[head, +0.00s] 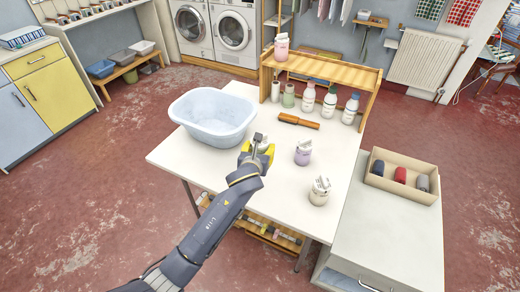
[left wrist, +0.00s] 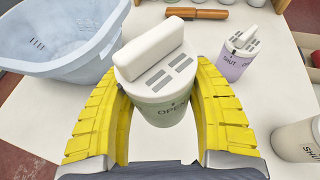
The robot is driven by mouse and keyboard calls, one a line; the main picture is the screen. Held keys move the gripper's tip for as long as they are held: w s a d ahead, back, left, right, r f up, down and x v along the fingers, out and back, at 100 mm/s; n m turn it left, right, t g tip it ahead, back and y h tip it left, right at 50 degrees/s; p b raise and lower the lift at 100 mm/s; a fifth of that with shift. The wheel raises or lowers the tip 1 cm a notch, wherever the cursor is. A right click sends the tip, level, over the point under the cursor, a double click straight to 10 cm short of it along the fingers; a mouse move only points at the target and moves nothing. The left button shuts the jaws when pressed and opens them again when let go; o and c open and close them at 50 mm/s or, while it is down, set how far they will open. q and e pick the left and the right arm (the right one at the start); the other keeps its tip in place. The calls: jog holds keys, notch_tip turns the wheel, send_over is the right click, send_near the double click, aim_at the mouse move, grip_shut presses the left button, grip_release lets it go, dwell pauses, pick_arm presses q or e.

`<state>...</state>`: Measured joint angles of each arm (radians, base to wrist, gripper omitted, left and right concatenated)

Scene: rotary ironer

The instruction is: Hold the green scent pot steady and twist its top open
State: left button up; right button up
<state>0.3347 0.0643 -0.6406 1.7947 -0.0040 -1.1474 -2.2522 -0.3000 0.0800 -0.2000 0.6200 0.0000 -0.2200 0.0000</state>
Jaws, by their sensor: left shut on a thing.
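The green scent pot (left wrist: 168,114) stands upright between the yellow fingers of my left gripper (head: 258,151) in the left wrist view. My left gripper is shut on the pot's body from both sides. The pot's pale top (left wrist: 155,62) has a raised bar handle and dark slots. The word OPEN shows on the pot's front below the top. In the head view my gripper hides most of this pot. My right gripper is not in view.
A purple pot (head: 303,153) marked SHUT and a cream pot (head: 319,192) stand to the right on the white table (head: 180,155). A blue basin (head: 213,115) is close on the left. A wooden-handled brush (head: 298,121) and a bottle shelf (head: 325,71) are behind.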

pick_arm(q)
notch_tip(320, 180, down, 7)
jog(key=shift+r, duration=0.1)
dwell(0.6)
jog(key=shift+f, duration=1.3)
jog(key=shift+f, duration=0.2)
jog(key=o, duration=1)
jog(key=shift+r, duration=0.3)
jog(key=shift+c, duration=0.2)
jog(key=c, duration=1.1)
